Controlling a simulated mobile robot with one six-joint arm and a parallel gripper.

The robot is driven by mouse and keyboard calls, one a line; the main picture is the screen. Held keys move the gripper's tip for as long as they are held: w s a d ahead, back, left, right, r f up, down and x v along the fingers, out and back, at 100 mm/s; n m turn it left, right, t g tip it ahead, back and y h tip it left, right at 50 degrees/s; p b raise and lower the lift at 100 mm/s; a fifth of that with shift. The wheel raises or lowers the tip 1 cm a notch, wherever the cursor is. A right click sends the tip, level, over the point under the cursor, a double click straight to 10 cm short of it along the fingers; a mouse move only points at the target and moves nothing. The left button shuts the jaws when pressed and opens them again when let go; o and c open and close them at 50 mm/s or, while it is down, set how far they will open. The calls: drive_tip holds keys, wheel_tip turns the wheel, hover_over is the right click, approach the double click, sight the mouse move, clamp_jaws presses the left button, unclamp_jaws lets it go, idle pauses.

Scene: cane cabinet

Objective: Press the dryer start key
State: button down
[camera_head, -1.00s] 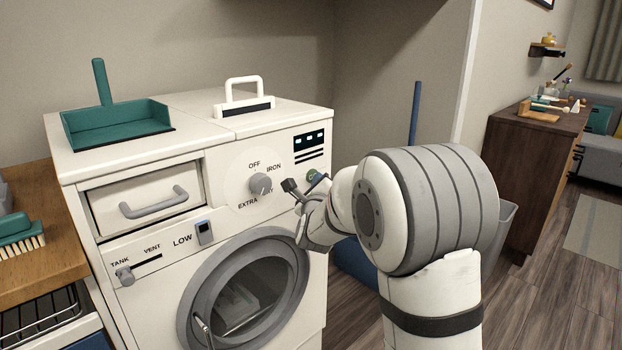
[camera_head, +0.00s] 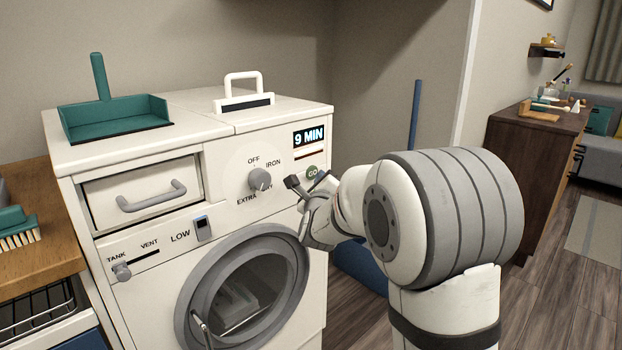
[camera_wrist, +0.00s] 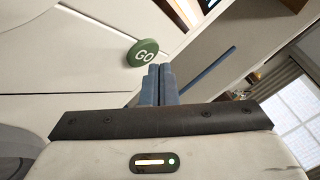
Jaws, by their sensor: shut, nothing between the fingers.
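The dryer (camera_head: 163,270) is a white machine with a round glass door, and its display (camera_head: 309,137) reads 9 MIN. The start key is a round green GO button (camera_head: 312,172) on the right of its front panel, partly behind my arm in the head view. In the wrist view the GO button (camera_wrist: 143,53) shows in full, just up and left of my fingertips. My gripper (camera_wrist: 157,68) is shut and empty, its fingers together. In the head view my gripper (camera_head: 291,182) is at the panel between the dial and the button. I cannot tell whether it touches the panel.
A grey dial (camera_head: 260,180) sits left of the button. A teal dustpan (camera_head: 115,120) and a white-handled item (camera_head: 243,95) lie on top of the dryer. A blue pole (camera_head: 414,115) stands behind my arm. A wooden cabinet (camera_head: 535,175) is at the right.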

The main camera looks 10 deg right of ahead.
drive_tip(key=shift+s+d, duration=0.1)
drive_tip(key=s+d+b, duration=0.1)
drive_tip(key=s+b, duration=0.1)
drive_tip(key=s+d+b, duration=0.2)
idle(0.6)
drive_tip(key=shift+a+r, duration=0.1)
idle(0.4)
